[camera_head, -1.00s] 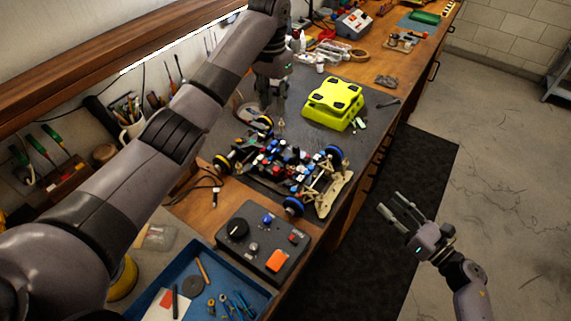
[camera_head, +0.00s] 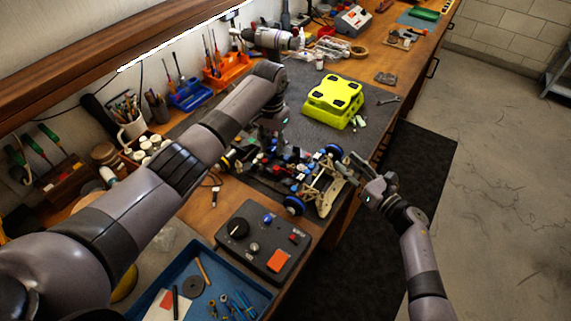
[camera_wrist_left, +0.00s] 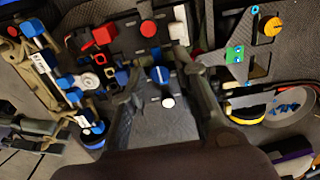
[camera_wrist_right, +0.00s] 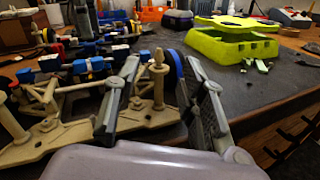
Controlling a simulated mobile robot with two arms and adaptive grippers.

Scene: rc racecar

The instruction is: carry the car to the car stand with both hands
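The car (camera_head: 318,182) is an open chassis with blue-rimmed wheels and a beige end plate, lying on the dark bench mat. A yellow-green stand (camera_head: 332,101) with black pads on top, seemingly the car stand, stands behind it. My left gripper (camera_head: 266,146) points down over the car's far end; in the left wrist view (camera_wrist_left: 160,65) its fingers are apart above the chassis. My right gripper (camera_head: 347,165) is at the beige end; in the right wrist view (camera_wrist_right: 160,70) its fingers are apart, with a beige post (camera_wrist_right: 158,85) between them. Contact is unclear.
A black control box (camera_head: 262,240) and a blue tray (camera_head: 225,270) are at the near end of the bench. A wrench (camera_head: 388,100) and small parts lie near the stand. Tool holders line the wall side. Open floor (camera_head: 500,200) is on the right.

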